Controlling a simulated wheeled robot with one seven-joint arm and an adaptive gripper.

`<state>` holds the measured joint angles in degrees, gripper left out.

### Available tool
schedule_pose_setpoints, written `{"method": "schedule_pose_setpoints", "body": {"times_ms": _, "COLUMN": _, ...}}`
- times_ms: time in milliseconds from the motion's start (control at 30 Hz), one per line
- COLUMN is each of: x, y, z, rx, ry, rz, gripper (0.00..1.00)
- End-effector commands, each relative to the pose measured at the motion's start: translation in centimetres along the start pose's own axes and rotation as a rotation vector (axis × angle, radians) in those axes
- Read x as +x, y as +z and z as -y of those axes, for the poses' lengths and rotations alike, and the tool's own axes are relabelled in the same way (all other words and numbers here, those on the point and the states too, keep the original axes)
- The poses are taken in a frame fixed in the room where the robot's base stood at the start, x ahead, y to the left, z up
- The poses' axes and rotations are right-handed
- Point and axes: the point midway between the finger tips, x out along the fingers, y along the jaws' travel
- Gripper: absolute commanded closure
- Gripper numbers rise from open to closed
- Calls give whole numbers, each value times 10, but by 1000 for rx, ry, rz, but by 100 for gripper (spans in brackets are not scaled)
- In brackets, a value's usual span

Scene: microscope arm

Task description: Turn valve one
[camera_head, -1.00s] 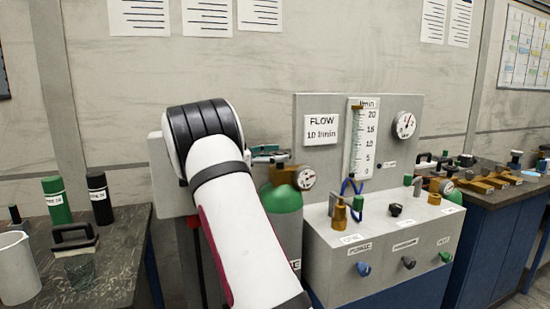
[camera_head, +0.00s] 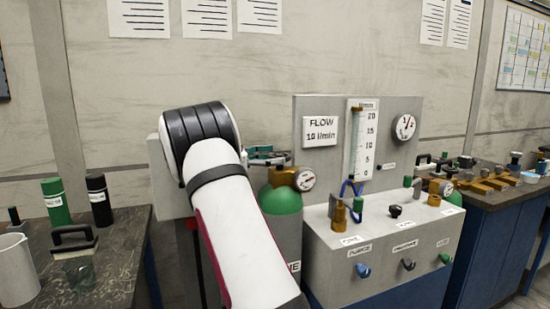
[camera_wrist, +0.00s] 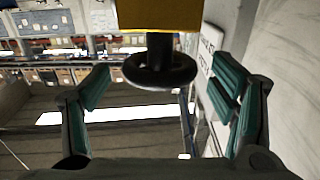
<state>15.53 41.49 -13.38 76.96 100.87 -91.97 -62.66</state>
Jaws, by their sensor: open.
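A green-topped gas cylinder (camera_head: 283,202) stands right of my arm in the head view, with a brass valve body (camera_head: 283,177) and a round gauge (camera_head: 305,179) on top. My gripper (camera_head: 266,156) is beside and slightly above the brass body, partly hidden by my arm. In the wrist view, a black round handwheel (camera_wrist: 160,70) on a yellow body (camera_wrist: 160,15) lies between the spread fingers of my gripper (camera_wrist: 163,84). The fingers are open, with gaps on both sides of the wheel. I see no label naming valve one.
A grey gas panel (camera_head: 375,240) stands right of the cylinder, with blue, grey and green knobs on its front and brass fittings on top. A flow scale (camera_head: 361,140) and dial are behind. Benches with bottles and tools flank both sides. A wall stands close behind.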

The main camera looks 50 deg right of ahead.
Motion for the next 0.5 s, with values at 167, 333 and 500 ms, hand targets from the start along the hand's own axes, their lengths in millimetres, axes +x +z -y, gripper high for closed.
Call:
{"method": "schedule_pose_setpoints", "body": {"times_ms": 167, "x": -34, "y": 0, "z": 1, "rx": 1, "ry": -5, "rz": 2, "gripper": 21}}
{"method": "schedule_pose_setpoints", "body": {"times_ms": 333, "x": -68, "y": 1, "z": 1, "rx": 0, "ry": -4, "rz": 0, "gripper": 21}}
{"method": "schedule_pose_setpoints", "body": {"times_ms": 500, "x": -95, "y": 0, "z": 1, "rx": 1, "ry": -2, "rz": 0, "gripper": 21}}
